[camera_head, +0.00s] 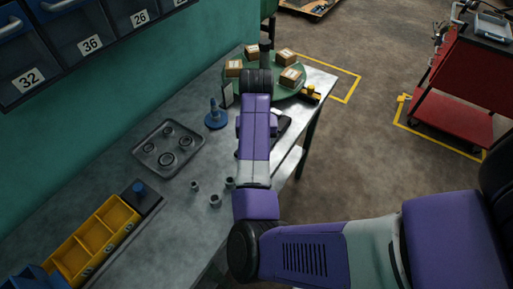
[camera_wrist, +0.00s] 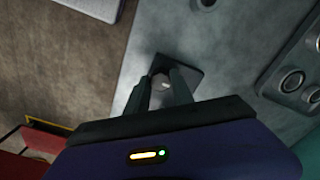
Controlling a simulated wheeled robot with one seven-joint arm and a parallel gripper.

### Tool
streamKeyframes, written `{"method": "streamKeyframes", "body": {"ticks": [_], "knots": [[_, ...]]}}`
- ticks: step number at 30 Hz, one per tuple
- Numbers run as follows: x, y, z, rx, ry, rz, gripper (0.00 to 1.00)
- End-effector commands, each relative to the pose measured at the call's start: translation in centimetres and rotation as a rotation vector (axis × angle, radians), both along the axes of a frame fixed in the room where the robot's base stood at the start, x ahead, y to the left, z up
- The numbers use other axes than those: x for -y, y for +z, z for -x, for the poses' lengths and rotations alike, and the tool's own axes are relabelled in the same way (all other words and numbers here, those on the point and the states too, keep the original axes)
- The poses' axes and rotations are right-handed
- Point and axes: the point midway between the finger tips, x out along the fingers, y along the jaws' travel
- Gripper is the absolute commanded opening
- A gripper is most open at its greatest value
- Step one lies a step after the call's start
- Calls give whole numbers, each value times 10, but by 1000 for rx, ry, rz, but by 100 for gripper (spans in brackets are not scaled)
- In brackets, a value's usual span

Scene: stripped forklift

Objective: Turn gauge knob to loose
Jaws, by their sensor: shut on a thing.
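In the head view my purple arm hides the gripper and the knob.
The metal bench (camera_head: 160,205) holds a tray of rings (camera_head: 169,147), several small grey cups (camera_head: 214,200), a blue-handled tool (camera_head: 215,115) and yellow bins (camera_head: 92,241). A green turntable (camera_head: 262,88) carries small boxes. A red cart (camera_head: 455,105) stands across open floor.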

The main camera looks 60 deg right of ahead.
Motion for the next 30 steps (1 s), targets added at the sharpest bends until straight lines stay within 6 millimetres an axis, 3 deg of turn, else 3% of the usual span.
{"method": "streamKeyframes", "body": {"ticks": [9,10,13,23,30], "knots": [[0,1,0,1,3,-1,0],[0,1,0,1,3,-1,32],[0,1,0,1,3,-1,50],[0,1,0,1,1,1,50],[1,29,-1,4,-1,2,50]]}}
